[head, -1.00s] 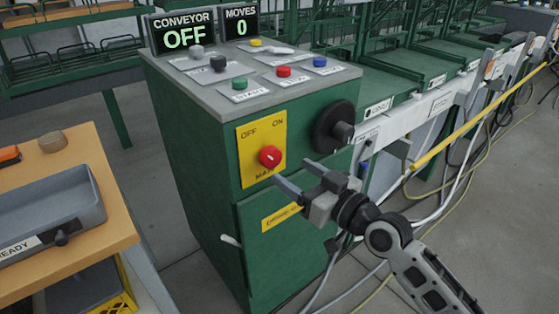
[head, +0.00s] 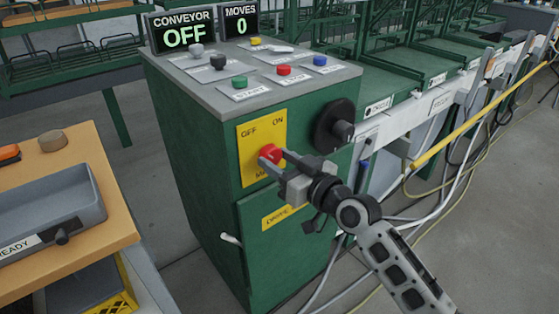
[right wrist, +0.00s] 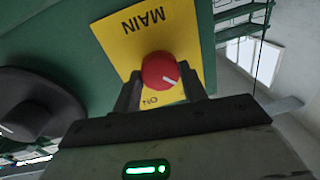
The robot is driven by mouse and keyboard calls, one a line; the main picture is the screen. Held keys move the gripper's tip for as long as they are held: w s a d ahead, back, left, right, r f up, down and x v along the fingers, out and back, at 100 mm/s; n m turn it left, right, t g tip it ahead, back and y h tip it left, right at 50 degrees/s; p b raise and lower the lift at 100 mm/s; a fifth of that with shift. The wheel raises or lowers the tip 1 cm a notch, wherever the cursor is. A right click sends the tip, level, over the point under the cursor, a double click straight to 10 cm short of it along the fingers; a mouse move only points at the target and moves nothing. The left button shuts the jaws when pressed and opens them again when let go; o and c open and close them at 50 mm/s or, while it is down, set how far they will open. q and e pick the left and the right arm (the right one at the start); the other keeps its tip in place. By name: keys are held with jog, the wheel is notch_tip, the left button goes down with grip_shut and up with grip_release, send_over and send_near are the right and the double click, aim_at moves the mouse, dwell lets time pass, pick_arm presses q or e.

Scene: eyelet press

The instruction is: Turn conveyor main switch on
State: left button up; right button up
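The main switch is a red round knob (head: 268,152) on a yellow plate (head: 248,142) marked OFF and ON, on the front of the green cabinet (head: 200,150). My right gripper (head: 275,161) is at the knob, open, with one finger on each side of it. In the right wrist view the knob (right wrist: 160,70) sits between the fingertips, with small gaps showing. Its white mark points down right there, away from the ON label, which shows lower left. The OFF label is hidden there. The display (head: 184,32) reads CONVEYOR OFF. My left gripper is not in view.
A black rotary handle (head: 335,128) juts from the cabinet right of the plate. Several coloured buttons sit on its top. A small white handle (head: 231,240) is on the cabinet door. An orange-topped table (head: 100,175) with a grey tray stands left; floor shows between.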

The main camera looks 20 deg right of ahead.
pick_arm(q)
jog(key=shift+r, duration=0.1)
pick_arm(e)
jog(key=m, duration=0.3)
jog(key=shift+p, duration=0.35)
jog(key=m, duration=0.4)
jog(key=shift+m+t+p, duration=0.3)
jog(key=shift+m+p, duration=0.1)
jog(key=m+p, duration=0.1)
jog(key=m, duration=0.5)
jog(key=shift+f+h, duration=0.1)
jog(key=shift+h, duration=0.2)
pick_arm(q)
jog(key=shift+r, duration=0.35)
pick_arm(e)
jog(key=shift+m+t, duration=0.4)
jog(key=shift+m, duration=1)
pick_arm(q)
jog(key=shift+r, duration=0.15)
pick_arm(e)
jog(key=o, duration=1)
jog(key=shift+c, duration=0.2)
